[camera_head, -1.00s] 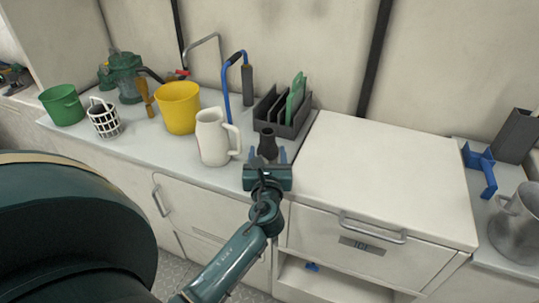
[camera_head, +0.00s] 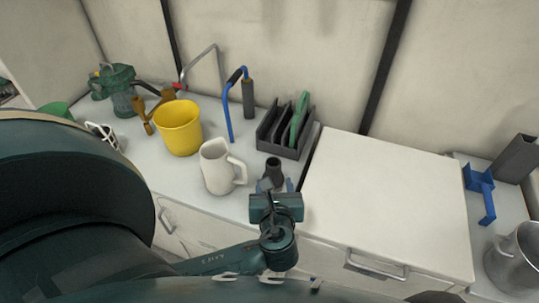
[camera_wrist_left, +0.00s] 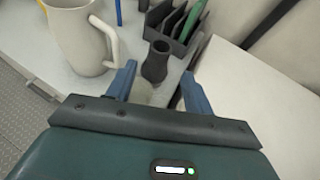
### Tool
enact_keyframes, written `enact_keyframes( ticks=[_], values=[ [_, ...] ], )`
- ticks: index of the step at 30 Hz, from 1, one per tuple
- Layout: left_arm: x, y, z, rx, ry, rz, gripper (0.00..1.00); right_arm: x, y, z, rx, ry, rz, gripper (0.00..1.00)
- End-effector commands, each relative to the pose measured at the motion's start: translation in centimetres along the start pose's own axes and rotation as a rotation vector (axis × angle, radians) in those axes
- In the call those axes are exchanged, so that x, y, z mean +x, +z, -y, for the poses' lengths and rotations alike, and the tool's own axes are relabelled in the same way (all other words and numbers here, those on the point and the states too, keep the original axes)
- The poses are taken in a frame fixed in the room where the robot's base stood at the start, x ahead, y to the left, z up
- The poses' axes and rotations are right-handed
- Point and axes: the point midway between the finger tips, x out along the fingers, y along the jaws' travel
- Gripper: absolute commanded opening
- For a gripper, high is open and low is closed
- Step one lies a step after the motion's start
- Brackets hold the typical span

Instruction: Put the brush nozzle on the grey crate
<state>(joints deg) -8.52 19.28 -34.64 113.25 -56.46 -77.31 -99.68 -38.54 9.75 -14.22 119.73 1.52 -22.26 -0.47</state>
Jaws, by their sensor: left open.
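The dark grey brush nozzle (camera_head: 273,172) stands upright on the light counter, right of the white jug. It also shows in the left wrist view (camera_wrist_left: 156,62). My left gripper (camera_head: 273,186) is open at the near side of the nozzle. In the left wrist view, its blue fingers (camera_wrist_left: 159,84) are spread with the nozzle between and slightly beyond their tips; I cannot tell whether they touch it. No plain grey crate is clear in view; a dark grey slotted rack (camera_head: 266,142) stands behind the nozzle. My right gripper is not in view.
A white jug (camera_head: 217,170) stands close left of the nozzle, with a yellow bucket (camera_head: 180,130) beyond. A green board (camera_head: 299,115) stands in the rack. The white raised top (camera_head: 385,200) at right is bare. A blue bracket (camera_head: 480,190) and metal jug (camera_head: 513,255) lie farther right.

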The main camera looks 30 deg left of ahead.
Motion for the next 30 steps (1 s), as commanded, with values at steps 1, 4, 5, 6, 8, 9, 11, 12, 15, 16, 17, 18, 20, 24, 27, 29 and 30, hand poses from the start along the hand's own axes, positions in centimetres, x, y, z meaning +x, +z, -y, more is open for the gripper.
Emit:
enact_keyframes(
  ticks=[1, 4, 5, 6, 8, 9, 11, 12, 15, 16, 17, 18, 20, 24, 27, 29, 30],
  values=[
    [-0.6, 0.1, -0.1, 0.007, 0.002, -0.013, 0.52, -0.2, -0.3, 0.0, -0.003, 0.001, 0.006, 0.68],
    [-0.6, -0.3, -0.3, 0.012, 0.007, -0.025, 0.52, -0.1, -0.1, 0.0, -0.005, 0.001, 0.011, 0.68],
    [-0.3, -0.4, -0.3, 0.013, 0.008, -0.026, 0.52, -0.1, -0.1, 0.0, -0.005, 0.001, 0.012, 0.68],
    [0.2, -0.5, -0.3, 0.013, 0.008, -0.026, 0.52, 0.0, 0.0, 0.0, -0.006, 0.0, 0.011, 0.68],
    [1.3, -0.5, -0.3, 0.013, 0.009, -0.025, 0.52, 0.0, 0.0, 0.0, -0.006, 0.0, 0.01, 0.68],
    [2.1, -0.5, -0.3, 0.011, 0.009, -0.025, 0.52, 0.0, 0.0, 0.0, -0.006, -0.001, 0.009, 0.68],
    [3.4, -0.6, -0.3, 0.013, 0.01, -0.024, 0.52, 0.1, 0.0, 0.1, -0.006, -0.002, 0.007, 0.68],
    [4.1, -0.6, -0.3, 0.013, 0.008, -0.024, 0.52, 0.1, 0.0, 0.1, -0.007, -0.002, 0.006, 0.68],
    [5.7, -0.6, -0.3, 0.013, 0.008, -0.024, 0.52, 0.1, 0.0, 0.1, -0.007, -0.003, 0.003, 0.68],
    [6.0, -0.6, -0.3, 0.012, 0.008, -0.025, 0.52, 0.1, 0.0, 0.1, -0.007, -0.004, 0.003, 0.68],
    [6.3, -0.6, -0.3, 0.012, 0.008, -0.026, 0.52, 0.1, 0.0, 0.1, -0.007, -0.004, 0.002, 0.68],
    [6.6, -0.7, -0.3, 0.012, 0.007, -0.026, 0.52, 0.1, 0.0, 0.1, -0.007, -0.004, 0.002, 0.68],
    [6.9, -0.6, -0.3, 0.011, 0.006, -0.026, 0.52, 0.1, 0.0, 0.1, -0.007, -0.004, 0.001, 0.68],
    [8.3, -0.7, -0.3, 0.012, 0.008, -0.025, 0.52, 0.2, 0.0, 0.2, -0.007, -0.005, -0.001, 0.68],
    [10.0, -0.7, -0.4, 0.011, 0.009, -0.024, 0.52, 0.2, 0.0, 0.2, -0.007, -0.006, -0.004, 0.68],
    [10.8, -0.7, -0.3, 0.012, 0.008, -0.024, 0.52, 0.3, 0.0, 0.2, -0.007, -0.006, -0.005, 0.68],
    [11.3, -0.7, -0.4, 0.012, 0.008, -0.025, 0.52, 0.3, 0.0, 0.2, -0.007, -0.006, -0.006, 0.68]
  ],
)
